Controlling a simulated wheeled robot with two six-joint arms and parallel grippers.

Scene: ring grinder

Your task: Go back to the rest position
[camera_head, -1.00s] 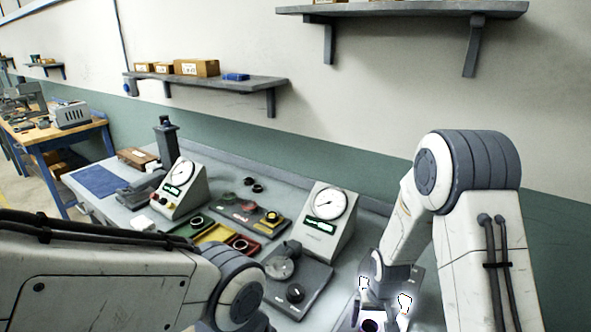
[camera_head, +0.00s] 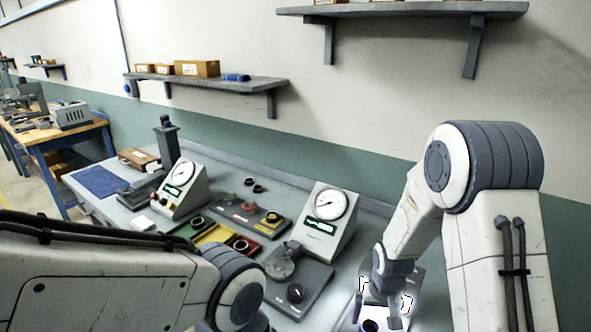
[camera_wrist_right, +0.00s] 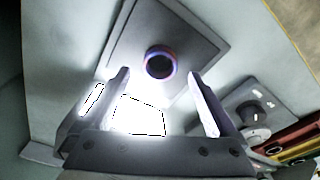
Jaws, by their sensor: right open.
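My right gripper (camera_head: 384,306) is open and empty at the bottom of the head view, close to a brightly lit plate. In the right wrist view its two fingers (camera_wrist_right: 158,78) stand apart. A dark ring-shaped piece with a bluish-red rim (camera_wrist_right: 160,62) sits on a grey square plate (camera_wrist_right: 205,45) beyond the fingertips, with nothing gripped. The ring also shows at the bottom edge of the head view (camera_head: 370,326). My left arm comes in from the left, but its gripper is out of view.
Two dial gauges, a near one (camera_head: 329,208) and a far one (camera_head: 180,174), stand on the bench. A grey device with a knob (camera_head: 296,292) lies left of my right gripper. Coloured trays (camera_head: 216,234) hold rings. Wall shelves (camera_head: 215,82) are above.

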